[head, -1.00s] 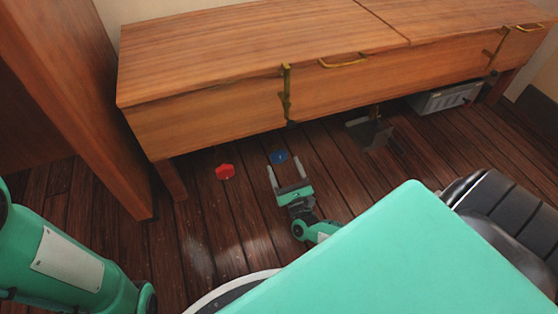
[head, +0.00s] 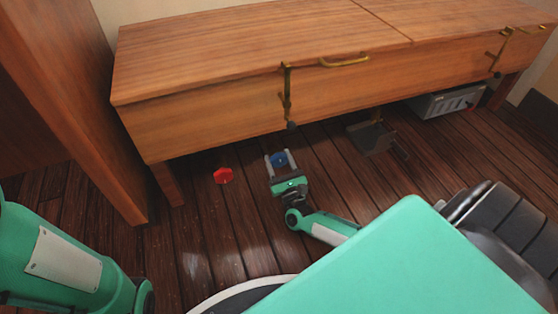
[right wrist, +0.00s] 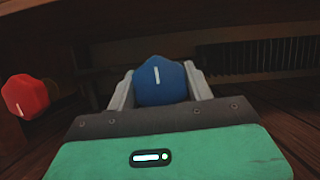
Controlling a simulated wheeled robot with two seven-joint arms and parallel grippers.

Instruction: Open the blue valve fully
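The blue valve (head: 279,159) is a small knob low under the wooden bench, with a white mark on its face in the right wrist view (right wrist: 160,84). My right gripper (head: 280,158) is around it, one finger on each side. In the right wrist view the open fingers (right wrist: 160,88) flank the knob; I cannot tell whether they touch it. The white mark points nearly straight up, slightly tilted. My left arm shows at the left edge of the head view, but its gripper is out of view.
A red valve (head: 223,175) is left of the blue one, and also shows in the right wrist view (right wrist: 25,95). The wooden bench (head: 220,115) overhangs behind. A grey box (head: 448,101) and a dark metal bracket (head: 371,138) are under it. Bare plank floor lies in front.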

